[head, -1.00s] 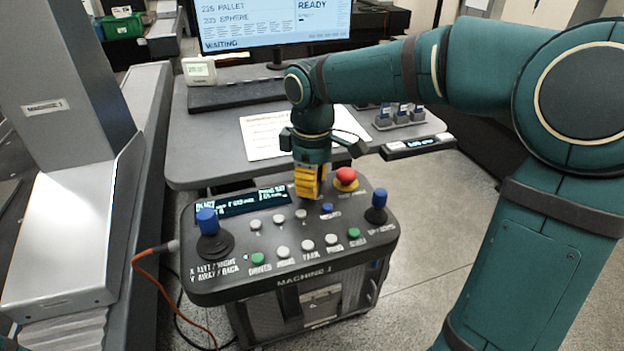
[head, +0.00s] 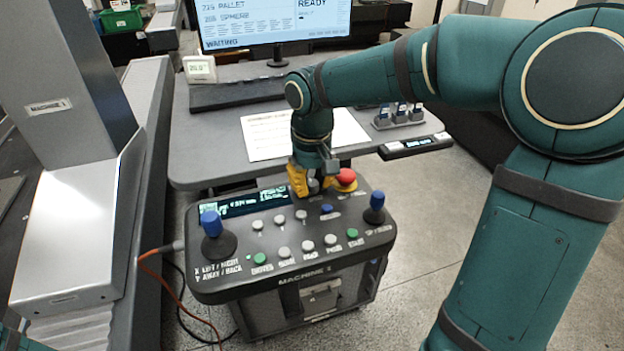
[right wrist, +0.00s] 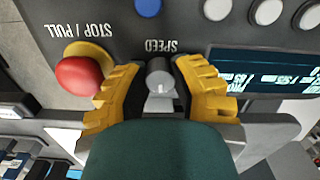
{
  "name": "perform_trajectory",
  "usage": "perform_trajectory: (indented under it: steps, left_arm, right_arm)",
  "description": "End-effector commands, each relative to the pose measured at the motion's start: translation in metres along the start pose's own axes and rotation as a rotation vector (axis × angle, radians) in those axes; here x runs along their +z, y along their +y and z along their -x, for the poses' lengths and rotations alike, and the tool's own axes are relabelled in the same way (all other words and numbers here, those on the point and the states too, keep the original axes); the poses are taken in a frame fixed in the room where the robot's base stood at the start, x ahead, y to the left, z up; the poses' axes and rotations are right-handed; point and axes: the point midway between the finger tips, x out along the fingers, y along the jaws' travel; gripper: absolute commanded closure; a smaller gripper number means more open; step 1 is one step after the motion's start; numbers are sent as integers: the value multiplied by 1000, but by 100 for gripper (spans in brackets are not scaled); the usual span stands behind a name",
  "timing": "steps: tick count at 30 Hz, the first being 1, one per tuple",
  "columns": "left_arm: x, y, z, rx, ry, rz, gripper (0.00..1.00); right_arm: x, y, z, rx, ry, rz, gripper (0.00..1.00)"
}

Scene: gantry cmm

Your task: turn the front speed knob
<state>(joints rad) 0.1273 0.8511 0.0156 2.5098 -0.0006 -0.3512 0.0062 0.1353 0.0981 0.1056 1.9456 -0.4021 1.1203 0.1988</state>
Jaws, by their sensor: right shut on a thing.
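The speed knob (right wrist: 159,78) is a small grey cylinder with a pale pointer mark, beside the word SPEED on the dark control console (head: 215,285). My right gripper (right wrist: 160,72) has its yellow fingers on both sides of the knob and is shut on it. In the head view the right gripper (head: 312,188) points down at the back of the console and hides the knob. My left gripper is not in view.
The red stop button (right wrist: 78,77) on its yellow base is close beside one finger. The console display (head: 240,203) lies on the other side. A blue button (head: 326,209) is just in front. Two blue-topped joysticks (head: 211,224) (head: 376,202) stand up from the console.

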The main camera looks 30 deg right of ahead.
Motion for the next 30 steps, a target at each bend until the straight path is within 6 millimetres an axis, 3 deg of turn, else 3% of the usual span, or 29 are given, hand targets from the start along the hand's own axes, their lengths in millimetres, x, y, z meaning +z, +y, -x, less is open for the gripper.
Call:
perform_trajectory:
  steps: [21,22,24,30]
  left_arm:
    - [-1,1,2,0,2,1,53]
    - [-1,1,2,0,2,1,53]
    - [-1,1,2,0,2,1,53]
    - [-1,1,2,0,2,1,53]
  right_arm:
    - [0,0,-1,0,-3,-79,100]
    - [0,0,-1,0,-3,-79,66]
    - [0,0,-1,0,-2,-79,41]
    - [0,0,0,1,-1,-79,41]
